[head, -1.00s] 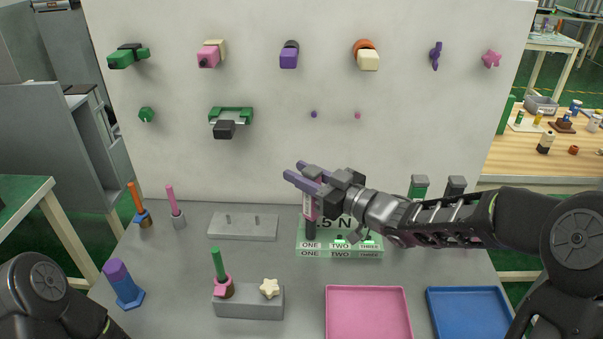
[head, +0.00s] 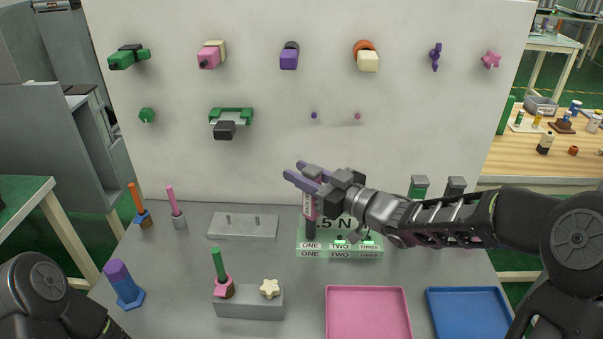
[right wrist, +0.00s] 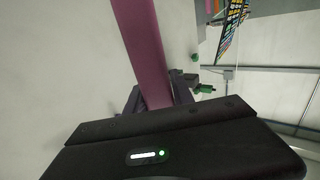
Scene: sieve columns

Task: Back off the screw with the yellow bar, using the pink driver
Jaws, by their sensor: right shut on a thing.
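My right gripper (head: 308,173), with purple fingers, is shut on the upper part of an upright pink driver (head: 309,207) at the middle of the bench. The driver's dark lower end stands at the spot marked ONE on the green stand (head: 340,254); I cannot tell whether it is seated there or just above. In the right wrist view the pink shaft (right wrist: 142,45) runs between the fingers. My gripper and wrist hide part of the stand. I cannot pick out a screw with a yellow bar for sure. My left gripper is out of the picture.
The back panel (head: 260,170) carries several coloured fittings. A grey block (head: 250,308) with a green rod and cream star, a grey pegged plate (head: 243,230), a pink tray (head: 368,318) and a blue tray (head: 465,315) are on the bench. Upright tools stand at left.

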